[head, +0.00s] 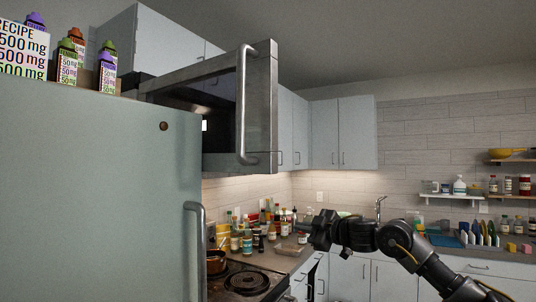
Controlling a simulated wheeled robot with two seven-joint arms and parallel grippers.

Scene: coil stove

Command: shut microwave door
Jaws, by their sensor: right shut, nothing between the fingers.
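The microwave door (260,110) is in the upper middle of the head view, above the stove. It is a grey metal panel with dark glass and a long vertical handle (242,105). It stands open, swung out, with its handle side towards me. The microwave's inside is hidden behind it. My right gripper (310,229) is shut and empty. It is below and to the right of the door, clear of it in the picture. My left gripper is out of view.
A pale fridge (90,190) fills the left, with cartons (72,60) on top. A coil stove (248,281) with a copper pot (216,261) is below the door. Several bottles (247,242) crowd the counter behind. Wall cabinets (343,132) are farther back.

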